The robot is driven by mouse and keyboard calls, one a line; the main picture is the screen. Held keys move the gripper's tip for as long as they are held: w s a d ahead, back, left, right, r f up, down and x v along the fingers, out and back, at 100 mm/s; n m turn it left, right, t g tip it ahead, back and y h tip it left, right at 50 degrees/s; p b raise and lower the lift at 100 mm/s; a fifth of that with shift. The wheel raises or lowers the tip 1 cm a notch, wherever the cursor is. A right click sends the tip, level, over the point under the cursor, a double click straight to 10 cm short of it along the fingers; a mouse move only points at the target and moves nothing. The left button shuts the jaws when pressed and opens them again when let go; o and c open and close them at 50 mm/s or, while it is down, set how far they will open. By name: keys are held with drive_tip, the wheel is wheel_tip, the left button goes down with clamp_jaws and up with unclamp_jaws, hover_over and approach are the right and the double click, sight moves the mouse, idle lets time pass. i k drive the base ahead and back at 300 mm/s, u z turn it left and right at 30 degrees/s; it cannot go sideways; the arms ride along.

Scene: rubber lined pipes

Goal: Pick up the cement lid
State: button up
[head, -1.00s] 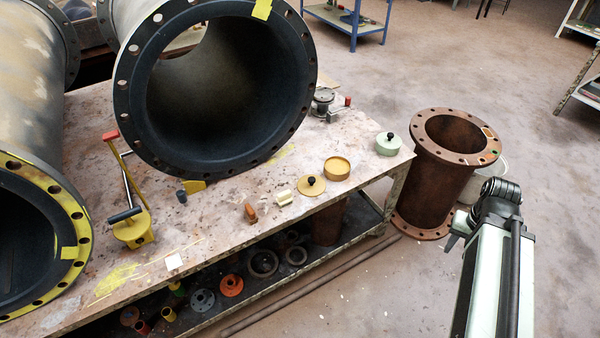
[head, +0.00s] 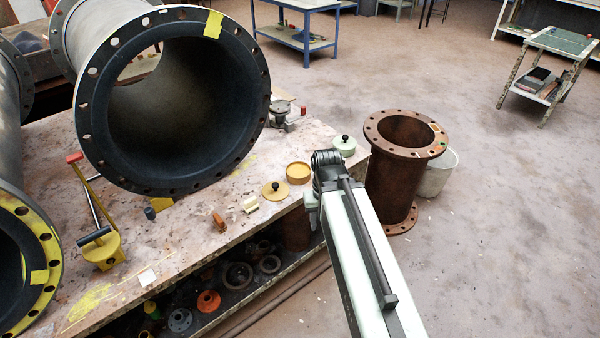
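A flat tan lid with a black knob (head: 275,190) lies on the workbench near its front edge. An open round tan tin (head: 299,173) stands just behind it to the right. A pale green round container with a black knob on top (head: 344,145) stands further right, at the bench corner. I cannot tell from labels which one holds cement. My gripper (head: 311,206) is at the end of my arm, right of the tan lid in the picture and apart from it. Its fingers are mostly hidden by my arm, so its opening does not show.
Large rubber-lined pipes (head: 90,120) lie on the left of the bench (head: 190,235). A yellow tool with a red handle (head: 102,250), a cream block (head: 250,205) and a brown piece (head: 218,221) are nearby. A rusty flanged pipe (head: 395,185) stands right on the floor.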

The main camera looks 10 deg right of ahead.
sight(276, 190)
drive_tip(key=u, duration=0.05)
drive_tip(key=i, duration=1)
drive_tip(key=z, duration=0.05)
